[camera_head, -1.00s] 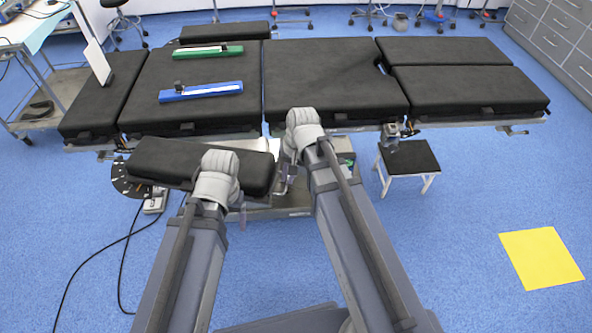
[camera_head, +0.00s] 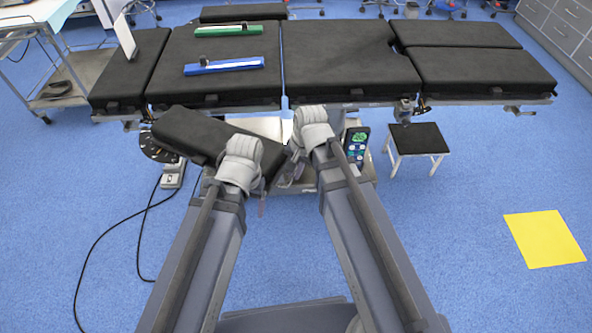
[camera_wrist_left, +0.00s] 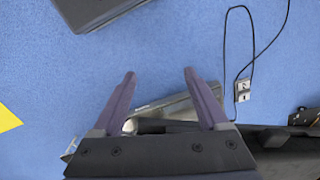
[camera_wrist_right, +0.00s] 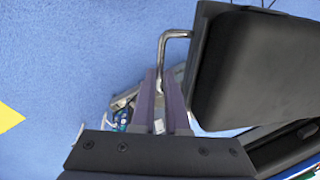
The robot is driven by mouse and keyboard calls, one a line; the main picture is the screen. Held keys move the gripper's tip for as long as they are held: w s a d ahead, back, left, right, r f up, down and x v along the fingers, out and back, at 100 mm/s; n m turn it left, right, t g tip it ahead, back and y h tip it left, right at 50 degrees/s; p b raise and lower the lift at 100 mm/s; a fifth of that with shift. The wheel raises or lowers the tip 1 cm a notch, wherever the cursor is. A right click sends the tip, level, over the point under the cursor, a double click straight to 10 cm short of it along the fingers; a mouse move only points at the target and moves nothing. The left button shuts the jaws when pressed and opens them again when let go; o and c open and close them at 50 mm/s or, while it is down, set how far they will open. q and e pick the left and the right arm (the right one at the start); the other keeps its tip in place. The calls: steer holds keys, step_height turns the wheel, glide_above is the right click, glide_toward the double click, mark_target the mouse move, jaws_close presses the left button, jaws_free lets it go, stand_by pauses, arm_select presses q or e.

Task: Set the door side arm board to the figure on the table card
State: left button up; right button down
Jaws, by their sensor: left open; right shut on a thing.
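The near arm board (camera_head: 200,132), a black pad, is angled out from the table's near side, its right end toward me. A dark dial with pale marks (camera_head: 153,147) sits at its left end. My right gripper (camera_wrist_right: 160,82) is shut on the bent metal handle (camera_wrist_right: 176,34) at the board's free end. My left gripper (camera_wrist_left: 158,76) is open and empty over the floor near that end. A white card (camera_head: 125,38) stands on the table's left end; no figure is readable. Another arm board (camera_head: 243,13) lies along the far side. No door shows.
The operating table (camera_head: 345,65) carries a green bar (camera_head: 228,29) and a blue bar (camera_head: 224,66). A handset with a green display (camera_head: 357,140) hangs at the near side. A stool (camera_head: 418,139) stands right. Cables lie on the floor left. The near floor is mostly clear.

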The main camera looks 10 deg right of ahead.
stand_by(0.3)
steer(key=c, duration=0.9)
jaws_free()
steer(key=r+p, duration=0.5)
steer(key=d+r+p, duration=0.1)
steer(key=r+p, duration=0.1)
steer(key=shift+s+r+p, duration=0.35)
steer(key=shift+s+p, duration=0.05)
